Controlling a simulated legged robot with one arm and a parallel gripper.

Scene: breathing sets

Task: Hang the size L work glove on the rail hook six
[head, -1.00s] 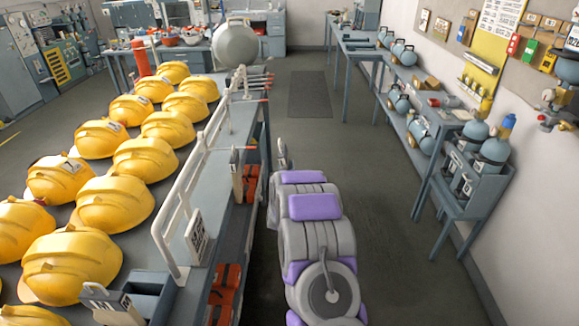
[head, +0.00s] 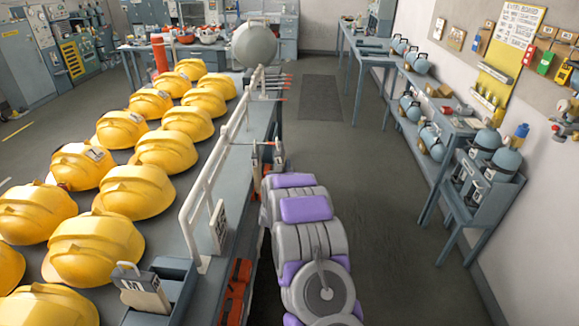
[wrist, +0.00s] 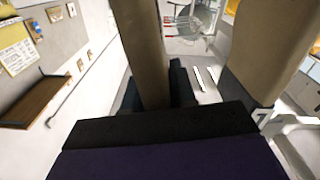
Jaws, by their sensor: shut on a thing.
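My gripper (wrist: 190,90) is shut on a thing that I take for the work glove. In the wrist view a pale tag (wrist: 262,118) with a dark mark shows at the right; I cannot tell the size from it. In the head view my arm hides most of the gripper, and a small grey shape (head: 279,155) shows past its far end. The white rail (head: 212,170) runs along the right edge of the helmet counter. Several red-tipped hooks (head: 278,86) stick out at its far end, also in the wrist view (wrist: 182,20). Hook numbers are not readable.
Yellow helmets (head: 138,190) cover the counter at left. A grey bin (head: 175,268) with a labelled pale item stands at its near end. Tables and a low stand (head: 480,205) with cylinders line the right wall. The aisle floor (head: 370,200) between is clear.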

